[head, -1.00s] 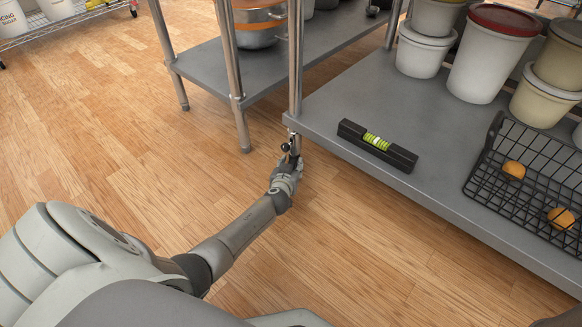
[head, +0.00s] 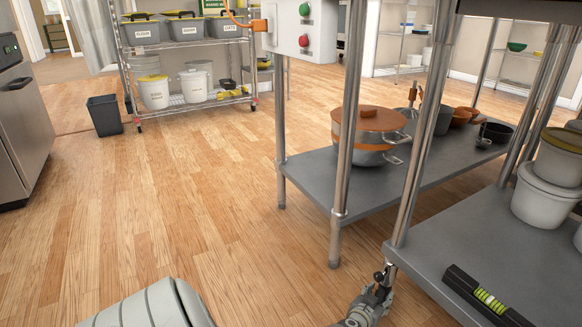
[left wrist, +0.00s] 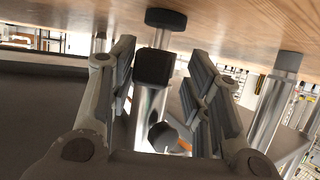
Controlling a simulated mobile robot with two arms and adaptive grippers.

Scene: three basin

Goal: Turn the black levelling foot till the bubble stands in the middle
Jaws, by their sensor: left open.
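The black spirit level (head: 460,280) lies on the grey lower shelf at the lower right of the head view, its end cut off by the frame. Its green vial (head: 491,301) shows, but the bubble's place is too small to tell. My left gripper (head: 380,286) is at the bottom of the shelf's near leg. In the left wrist view the floor is at the top. There the black levelling foot (left wrist: 155,67) stands between the open fingers of my left gripper (left wrist: 160,60), with its round base (left wrist: 165,18) near the floor. Finger contact is unclear. My right gripper is out of view.
The near table's shelf (head: 440,235) has its leg (head: 420,140) above my gripper. A second table's shelf (head: 310,170) with an orange-lidded pot (head: 368,118) stands behind. White tubs (head: 545,200) are at the right. Open wooden floor lies to the left.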

